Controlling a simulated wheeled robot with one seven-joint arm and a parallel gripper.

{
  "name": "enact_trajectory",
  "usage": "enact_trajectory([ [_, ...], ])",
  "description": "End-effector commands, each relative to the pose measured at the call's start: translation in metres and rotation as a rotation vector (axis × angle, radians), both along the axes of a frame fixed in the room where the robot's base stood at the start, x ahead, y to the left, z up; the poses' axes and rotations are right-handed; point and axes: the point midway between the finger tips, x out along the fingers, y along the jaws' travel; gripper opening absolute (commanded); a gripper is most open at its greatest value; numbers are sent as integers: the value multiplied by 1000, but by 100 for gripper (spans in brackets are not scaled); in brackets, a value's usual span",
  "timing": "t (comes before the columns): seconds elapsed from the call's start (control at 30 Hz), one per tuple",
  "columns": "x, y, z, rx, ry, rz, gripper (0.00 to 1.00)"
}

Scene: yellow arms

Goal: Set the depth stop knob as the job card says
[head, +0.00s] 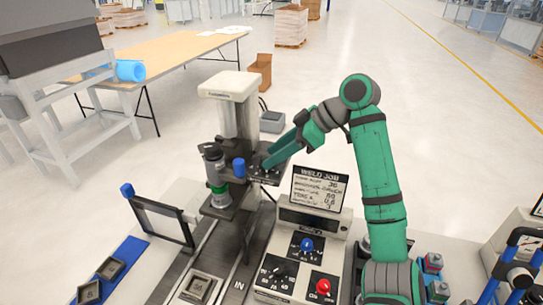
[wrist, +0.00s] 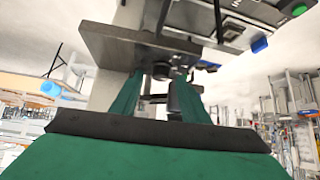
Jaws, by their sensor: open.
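The job card (head: 318,190), headed WELD JOB, stands on the control box; its handwritten lines are too small to read surely. The box (head: 290,262) carries a blue knob (head: 307,244), a black dial (head: 280,272) and a red knob (head: 323,286). The welding press (head: 236,110) stands behind, with a blue knob (head: 239,167) on its head. I cannot tell which knob is the depth stop. My gripper (head: 265,163) is open beside the press head. In the wrist view its green fingers (wrist: 158,84) point at a dark round part (wrist: 162,70) under a grey plate; contact is unclear.
A dark track (head: 205,255) with a part holder (head: 197,288) runs in front of the press. A wooden table (head: 165,55) is behind.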

Motion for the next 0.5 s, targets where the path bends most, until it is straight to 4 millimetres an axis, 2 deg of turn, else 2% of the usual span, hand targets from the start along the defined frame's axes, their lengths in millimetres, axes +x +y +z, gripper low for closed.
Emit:
enact_trajectory([
  [0.17,2,10,-10,0,-1,-1,42],
  [0.5,2,11,-12,-1,0,-2,42],
])
